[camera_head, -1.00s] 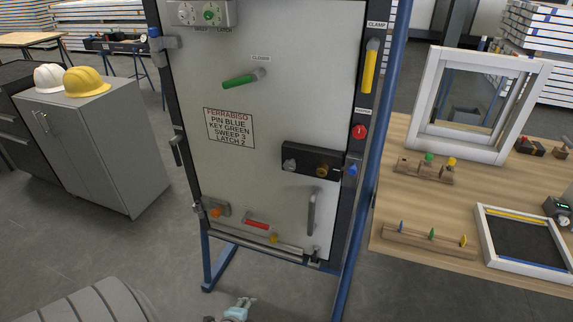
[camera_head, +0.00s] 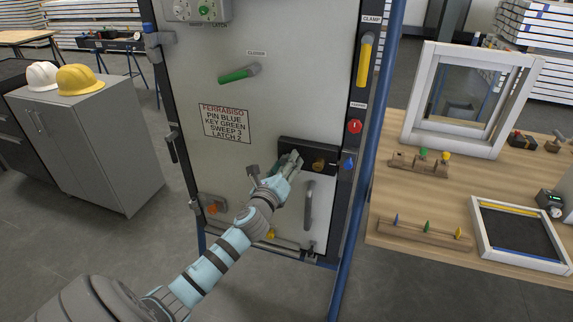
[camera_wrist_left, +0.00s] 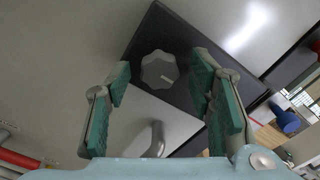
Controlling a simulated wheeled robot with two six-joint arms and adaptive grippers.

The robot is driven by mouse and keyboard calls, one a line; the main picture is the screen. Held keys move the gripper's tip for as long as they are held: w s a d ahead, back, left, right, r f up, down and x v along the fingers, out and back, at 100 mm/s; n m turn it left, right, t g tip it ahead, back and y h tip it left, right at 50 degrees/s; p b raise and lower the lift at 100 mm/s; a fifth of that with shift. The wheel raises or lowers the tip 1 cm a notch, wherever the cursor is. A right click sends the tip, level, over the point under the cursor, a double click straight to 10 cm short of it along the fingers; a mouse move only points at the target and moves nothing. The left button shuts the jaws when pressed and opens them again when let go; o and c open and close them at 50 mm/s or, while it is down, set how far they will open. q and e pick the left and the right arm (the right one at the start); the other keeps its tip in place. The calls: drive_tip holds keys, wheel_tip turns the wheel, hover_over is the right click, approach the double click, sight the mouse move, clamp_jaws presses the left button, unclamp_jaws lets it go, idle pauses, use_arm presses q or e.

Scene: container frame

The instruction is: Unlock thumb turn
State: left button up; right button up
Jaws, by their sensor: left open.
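The grey lobed knob (camera_wrist_left: 159,70), which looks like the thumb turn, sits on the black lock plate (camera_head: 324,148) on the grey door panel (camera_head: 290,100). In the left wrist view the black plate (camera_wrist_left: 178,38) is close in front of me. My left gripper (camera_head: 291,160) is open at the plate's left part. In the left wrist view the fingers (camera_wrist_left: 160,82) flank the knob with gaps on both sides, and I see no contact. In the head view my gripper hides the knob. A brass round part (camera_head: 319,163) sits right of it. My right gripper is not in view.
A grey pull handle (camera_head: 308,205) is below the plate, and a blue knob (camera_head: 348,164) is right of it. A green lever (camera_head: 238,74) is higher on the door. A wooden table (camera_head: 395,222) stands right, with a blue post between.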

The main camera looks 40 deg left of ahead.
use_arm(q)
drive_tip(key=shift+w+a, duration=0.15)
drive_tip(key=shift+w, duration=0.3)
clamp_jaws()
